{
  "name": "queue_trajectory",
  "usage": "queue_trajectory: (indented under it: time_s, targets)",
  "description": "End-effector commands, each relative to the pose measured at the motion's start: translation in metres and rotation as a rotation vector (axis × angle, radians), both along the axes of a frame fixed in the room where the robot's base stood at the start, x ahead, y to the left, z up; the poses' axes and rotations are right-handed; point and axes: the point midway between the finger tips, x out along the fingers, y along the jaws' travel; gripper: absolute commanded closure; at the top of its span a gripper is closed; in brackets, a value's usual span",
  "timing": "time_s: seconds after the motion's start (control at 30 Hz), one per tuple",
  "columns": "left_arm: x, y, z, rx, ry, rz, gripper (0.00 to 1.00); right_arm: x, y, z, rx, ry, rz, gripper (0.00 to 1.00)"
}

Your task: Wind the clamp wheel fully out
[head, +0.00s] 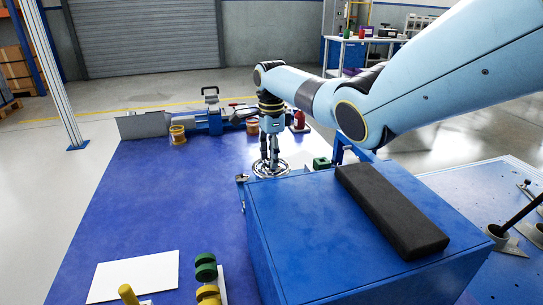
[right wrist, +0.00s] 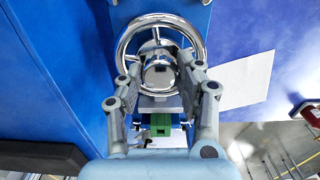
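The clamp wheel (head: 284,170) is a shiny chrome handwheel beside the big blue box, below my right gripper in the head view. In the right wrist view the wheel's hub (right wrist: 158,74) and spokes show clearly. My right gripper (head: 269,166) points down over the wheel. In the right wrist view its fingers (right wrist: 162,76) are spread either side of the hub, with a narrow gap visible on each side. Whether the fingertips touch the spokes or rim cannot be told. My left gripper is not in view.
The blue box (head: 330,230) with a black pad (head: 390,210) stands close on the right. A green block (right wrist: 160,125) sits by the wheel. A vise-like tool (head: 212,118), pots and a red bottle (head: 299,119) stand behind. The blue mat (head: 170,210) on the left is mostly clear.

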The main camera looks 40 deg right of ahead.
Motion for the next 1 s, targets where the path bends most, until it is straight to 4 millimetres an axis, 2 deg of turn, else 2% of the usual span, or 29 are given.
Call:
queue_trajectory:
  time_s: [0.03, 0.17, 0.2, 0.57, 1.0]
  targets:
    - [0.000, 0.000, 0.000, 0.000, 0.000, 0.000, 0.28, 0.000, 0.000, 0.000, 0.000, 0.000, 0.000, 0.78]
    - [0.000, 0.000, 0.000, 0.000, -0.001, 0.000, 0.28, 0.000, 0.000, 0.000, 0.000, 0.000, 0.000, 0.95]
    - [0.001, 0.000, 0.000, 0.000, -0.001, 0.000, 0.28, 0.000, 0.000, 0.000, 0.000, 0.000, 0.000, 0.97]
    - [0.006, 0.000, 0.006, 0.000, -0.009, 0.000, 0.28, 0.000, 0.000, 0.002, 0.000, 0.000, 0.071, 0.97]
    - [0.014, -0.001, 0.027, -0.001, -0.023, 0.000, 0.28, 0.000, 0.000, 0.003, 0.000, 0.000, 0.430, 0.97]
